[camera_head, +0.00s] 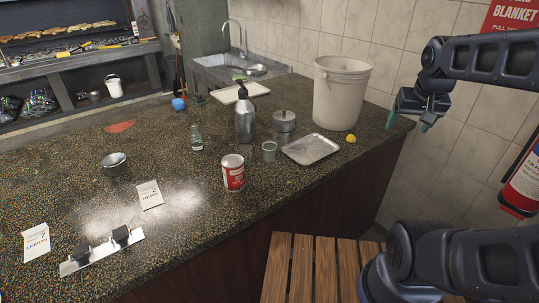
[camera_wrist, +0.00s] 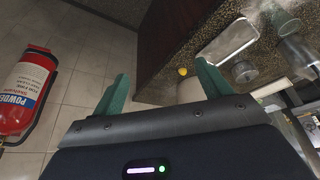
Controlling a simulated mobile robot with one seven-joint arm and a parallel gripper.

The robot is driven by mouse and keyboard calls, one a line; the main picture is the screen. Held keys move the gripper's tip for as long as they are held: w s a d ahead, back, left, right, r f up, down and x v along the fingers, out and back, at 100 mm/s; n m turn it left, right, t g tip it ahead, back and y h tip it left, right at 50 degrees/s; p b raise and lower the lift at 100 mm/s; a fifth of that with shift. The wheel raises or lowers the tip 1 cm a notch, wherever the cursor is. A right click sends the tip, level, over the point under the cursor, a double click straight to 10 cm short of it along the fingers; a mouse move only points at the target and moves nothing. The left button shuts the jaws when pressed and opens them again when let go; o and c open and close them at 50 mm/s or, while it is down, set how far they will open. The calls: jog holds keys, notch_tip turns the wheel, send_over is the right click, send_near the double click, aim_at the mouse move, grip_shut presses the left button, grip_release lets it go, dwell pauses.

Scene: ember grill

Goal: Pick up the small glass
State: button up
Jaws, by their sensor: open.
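The small glass (camera_head: 269,150) is clear and greenish and stands upright on the dark speckled counter (camera_head: 90,180). It is between a red-and-white can (camera_head: 233,174) and a metal tray (camera_head: 325,148), in front of a lidded metal pot (camera_head: 284,121). In the wrist view the glass (camera_wrist: 285,22) shows at the upper right. My gripper (camera_head: 408,122) is at the right, beyond the counter's right edge, and well apart from the glass. Its green fingers (camera_wrist: 163,75) are spread with nothing between them.
A dark pump bottle (camera_head: 245,117) stands behind and left of the glass, with a small clear bottle (camera_head: 196,138) further left. A large white bucket (camera_head: 340,92) and a lemon (camera_head: 351,138) are near the counter's right end. A fire extinguisher (camera_head: 524,180) hangs at the right wall.

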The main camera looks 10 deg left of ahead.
jog(key=w+a, duration=0.7)
jog(key=w, duration=0.1)
send_near(269, 145)
jog(key=shift+s+d+f, duration=0.2)
jog(key=shift+s+f, duration=0.2)
jog(key=shift+f, duration=0.2)
jog(key=shift+s+d+f, duration=0.25)
jog(key=shift+s+f, duration=0.15)
jog(key=shift+f, duration=0.25)
jog(key=shift+w+x, duration=0.15)
jog(key=shift+x, duration=1.3)
jog(key=shift+w+x, duration=0.2)
jog(key=shift+x, duration=1.3)
jog(key=shift+a+r, duration=0.15)
jog(key=shift+r, duration=0.05)
jog(key=c, duration=1.1)
